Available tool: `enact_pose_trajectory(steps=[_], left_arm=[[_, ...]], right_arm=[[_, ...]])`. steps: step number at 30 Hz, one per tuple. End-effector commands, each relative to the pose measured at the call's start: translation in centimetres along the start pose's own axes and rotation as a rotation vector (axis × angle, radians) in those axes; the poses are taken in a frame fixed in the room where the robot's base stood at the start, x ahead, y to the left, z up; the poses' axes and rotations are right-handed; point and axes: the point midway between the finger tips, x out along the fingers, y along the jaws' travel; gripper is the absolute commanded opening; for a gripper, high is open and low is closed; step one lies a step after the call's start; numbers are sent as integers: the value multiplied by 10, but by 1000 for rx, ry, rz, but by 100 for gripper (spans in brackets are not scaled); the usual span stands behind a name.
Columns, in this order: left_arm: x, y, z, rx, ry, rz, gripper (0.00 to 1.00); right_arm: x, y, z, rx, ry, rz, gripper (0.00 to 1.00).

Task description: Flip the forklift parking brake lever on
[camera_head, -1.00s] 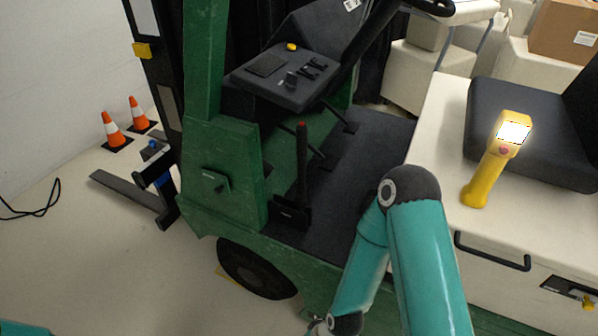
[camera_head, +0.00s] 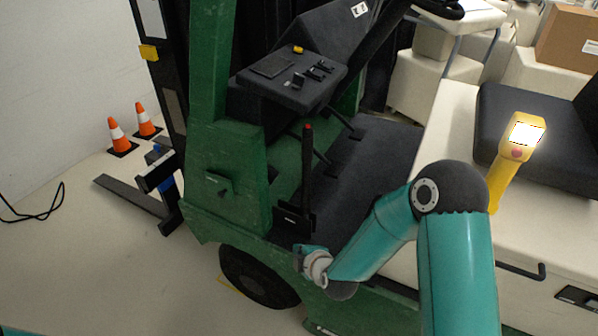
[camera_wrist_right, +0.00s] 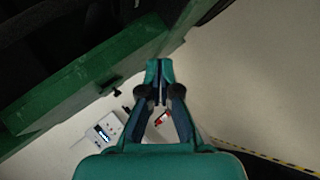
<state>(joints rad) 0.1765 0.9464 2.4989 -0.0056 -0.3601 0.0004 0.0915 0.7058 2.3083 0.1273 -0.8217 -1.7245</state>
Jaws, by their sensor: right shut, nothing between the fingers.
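The parking brake lever (camera_head: 307,165) is a black upright stick with a red tip, on a black base at the near edge of the green forklift's (camera_head: 215,150) floor. My right gripper (camera_head: 303,258) is below the lever base, outside the forklift's side, apart from the lever. In the right wrist view my right gripper (camera_wrist_right: 160,68) is shut and empty, with the green forklift body (camera_wrist_right: 80,85) to its left; I cannot make out the lever there. My left gripper is not in view.
A dashboard (camera_head: 290,75) with switches stands beyond the lever. A yellow handheld device (camera_head: 510,155) is by the black seat (camera_head: 530,125) on the right. Orange cones (camera_head: 118,135) and a fork (camera_head: 130,195) are at left. A white box (camera_wrist_right: 104,134) shows in the wrist view.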

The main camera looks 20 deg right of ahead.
Motion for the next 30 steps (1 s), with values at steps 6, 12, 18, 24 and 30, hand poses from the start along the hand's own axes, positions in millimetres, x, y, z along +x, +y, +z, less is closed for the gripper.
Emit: enact_pose_trajectory(steps=[6,12,18,24,30], left_arm=[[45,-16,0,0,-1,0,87],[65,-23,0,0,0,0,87],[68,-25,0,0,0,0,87],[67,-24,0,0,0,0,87],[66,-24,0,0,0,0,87]], right_arm=[[-31,157,-18,-270,-56,474,0],[-72,209,-39,-252,-26,643,0],[-80,213,-48,-254,-8,664,0],[-80,213,-48,-254,-8,662,0],[-77,215,-48,-254,-8,660,0]])
